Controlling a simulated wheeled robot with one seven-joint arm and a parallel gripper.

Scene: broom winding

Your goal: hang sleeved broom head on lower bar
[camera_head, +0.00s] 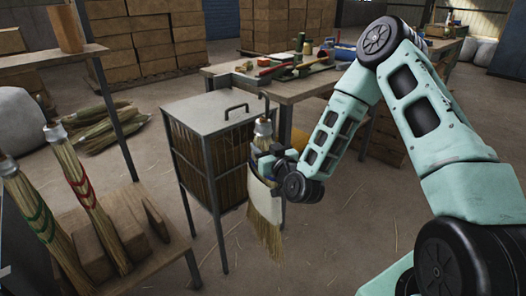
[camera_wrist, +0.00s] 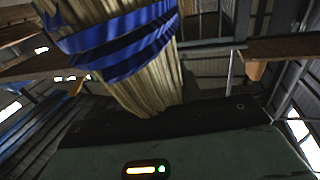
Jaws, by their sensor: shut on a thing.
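A broom head (camera_head: 266,235) of straw bristles hangs upright in front of the metal stand, with a pale sleeve (camera_head: 262,203) around its middle and a grey top (camera_head: 263,128). My gripper (camera_head: 266,168) is shut on it just above the sleeve; the fingertips are partly hidden. In the wrist view the bristles (camera_wrist: 148,88) fill the upper middle, with a blue band (camera_wrist: 122,42) around them. A dark hook-like piece (camera_head: 265,104) shows just above the broom head; I cannot tell whether they touch. I cannot make out which part is the lower bar.
A workbench (camera_head: 285,88) with tools stands behind. Finished brooms (camera_head: 80,185) lean on a wooden rack at left.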

